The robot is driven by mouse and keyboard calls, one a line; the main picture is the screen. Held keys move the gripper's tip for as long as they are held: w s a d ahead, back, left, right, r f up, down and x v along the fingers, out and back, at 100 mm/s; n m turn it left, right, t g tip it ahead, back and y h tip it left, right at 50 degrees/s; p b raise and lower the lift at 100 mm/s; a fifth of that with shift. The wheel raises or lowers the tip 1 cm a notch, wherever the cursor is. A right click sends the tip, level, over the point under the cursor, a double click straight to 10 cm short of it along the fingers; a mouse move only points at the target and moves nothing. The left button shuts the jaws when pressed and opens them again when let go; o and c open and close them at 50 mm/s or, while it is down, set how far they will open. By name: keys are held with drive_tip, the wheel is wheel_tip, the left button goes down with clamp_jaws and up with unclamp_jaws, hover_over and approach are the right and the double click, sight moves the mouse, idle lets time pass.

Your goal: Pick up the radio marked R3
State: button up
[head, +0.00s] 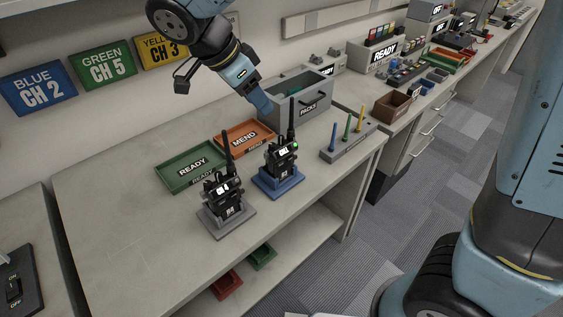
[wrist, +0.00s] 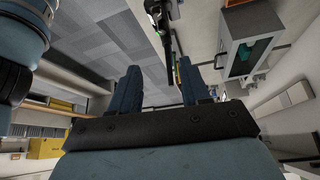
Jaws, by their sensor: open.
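A black radio (head: 222,190) stands upright in a grey stand (head: 236,219) on the bench in the head view. A second black radio (head: 283,152) with a small green light stands in a blue stand (head: 279,184) behind it to the right. The marks on both radios are too small to read, so I cannot tell which is R3. My gripper (head: 262,103) is above the bench near the grey PACKS bin, higher than the radios. Its two fingers (wrist: 160,85) are apart and empty in the wrist view, where one radio (wrist: 160,18) shows at the top edge.
A green READY tray (head: 163,183) and an orange MEND tray (head: 223,139) lie left of the radios. The grey PACKS bin (head: 321,88) stands behind. A grey holder (head: 356,142) with colored sticks is at the right bench edge. The bench's front left is clear.

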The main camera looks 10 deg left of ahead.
sight(279, 137)
drive_tip(key=x, duration=0.9)
drive_tip(key=a+x, duration=0.1)
drive_tip(key=x, duration=0.3)
drive_tip(key=shift+f, duration=0.55)
clamp_jaws()
drive_tip(key=shift+s, duration=0.1)
idle(0.9)
